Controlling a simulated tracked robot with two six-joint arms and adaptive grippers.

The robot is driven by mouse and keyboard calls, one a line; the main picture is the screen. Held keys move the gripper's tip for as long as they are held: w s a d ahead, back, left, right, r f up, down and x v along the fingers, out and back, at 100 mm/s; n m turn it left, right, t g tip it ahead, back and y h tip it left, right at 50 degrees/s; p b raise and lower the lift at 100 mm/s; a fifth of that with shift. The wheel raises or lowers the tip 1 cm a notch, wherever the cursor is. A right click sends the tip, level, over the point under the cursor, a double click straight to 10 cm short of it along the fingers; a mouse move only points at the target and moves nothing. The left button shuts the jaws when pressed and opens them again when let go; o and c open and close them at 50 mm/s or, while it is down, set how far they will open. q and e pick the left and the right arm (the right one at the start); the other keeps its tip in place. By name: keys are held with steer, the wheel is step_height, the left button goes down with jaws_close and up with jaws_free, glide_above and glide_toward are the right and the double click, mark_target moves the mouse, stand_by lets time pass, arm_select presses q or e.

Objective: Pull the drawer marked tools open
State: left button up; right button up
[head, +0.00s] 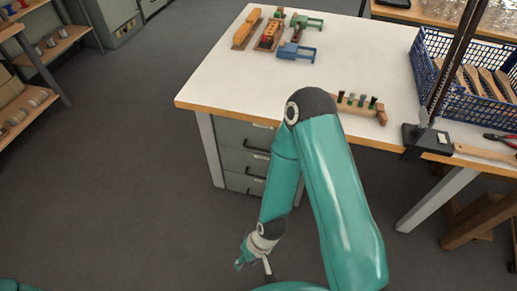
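A grey drawer unit (233,158) stands under the left end of the white-topped workbench. Its stacked drawers have dark bar handles (256,149) and look shut. A small pale label shows near the top drawer's upper edge, too small to read, so I cannot tell which drawer is marked tools. My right arm covers the unit's right part. My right gripper (254,266) points down, low in front of the unit and apart from it. Its fingers look spread and empty. My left gripper is out of view.
The workbench (353,62) carries wooden blocks, green and blue fixtures, a rack of dark-topped pieces (360,106) and a blue crate (467,80). A black-based stand (425,138) sits at its front edge. Grey floor (110,180) is clear to the left.

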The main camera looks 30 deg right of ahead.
steer(key=m+t+h+b, duration=0.5)
steer(key=m+t+b, duration=1.2)
steer(key=b, duration=1.3)
glide_toward(261, 150)
steer(key=shift+m+g, duration=0.6)
steer(key=shift+m, duration=0.1)
steer(key=w, duration=0.3)
steer(key=w+b, duration=0.1)
steer(key=w, duration=0.2)
steer(key=w+d+f+b, duration=0.1)
steer(key=w, duration=0.3)
steer(key=shift+w, duration=0.1)
jaws_close()
